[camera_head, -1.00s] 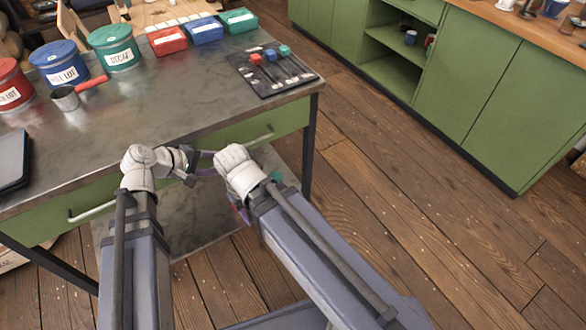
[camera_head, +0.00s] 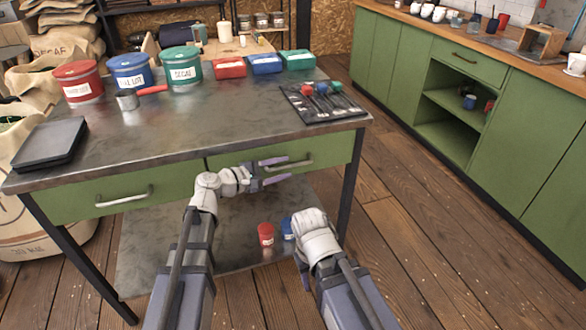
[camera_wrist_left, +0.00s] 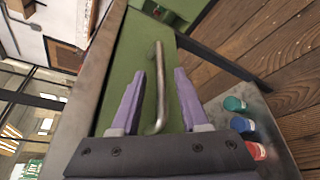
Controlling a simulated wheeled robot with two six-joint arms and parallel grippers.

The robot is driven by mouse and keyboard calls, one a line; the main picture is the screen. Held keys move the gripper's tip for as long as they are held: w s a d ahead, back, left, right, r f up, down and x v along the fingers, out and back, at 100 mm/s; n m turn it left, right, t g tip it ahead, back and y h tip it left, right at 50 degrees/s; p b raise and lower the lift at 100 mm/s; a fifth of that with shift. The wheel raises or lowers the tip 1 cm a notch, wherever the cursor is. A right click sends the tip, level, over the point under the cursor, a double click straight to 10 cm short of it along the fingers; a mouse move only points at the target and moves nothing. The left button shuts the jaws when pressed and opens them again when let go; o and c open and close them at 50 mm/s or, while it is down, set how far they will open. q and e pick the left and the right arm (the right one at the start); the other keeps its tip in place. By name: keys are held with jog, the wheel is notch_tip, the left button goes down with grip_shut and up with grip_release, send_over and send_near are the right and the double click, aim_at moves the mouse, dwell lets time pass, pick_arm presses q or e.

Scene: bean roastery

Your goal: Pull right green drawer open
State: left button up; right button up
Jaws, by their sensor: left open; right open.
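The right green drawer (camera_head: 335,150) is shut under the metal tabletop, with a grey bar handle (camera_head: 298,166). My left gripper (camera_head: 280,170) is open at this handle. In the left wrist view the handle (camera_wrist_left: 158,88) lies between the two purple fingers of the left gripper (camera_wrist_left: 160,78), with gaps on both sides.
The left green drawer (camera_head: 125,195) is shut. Tins, small boxes and a black tool mat (camera_head: 325,103) stand on the table (camera_head: 230,115). Red and blue cups (camera_head: 266,234) are on the lower shelf. Open wooden floor (camera_head: 420,230) lies to the right, before green cabinets.

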aim_at(288, 166)
pick_arm(q)
jog(key=shift+x, duration=1.95)
grip_shut()
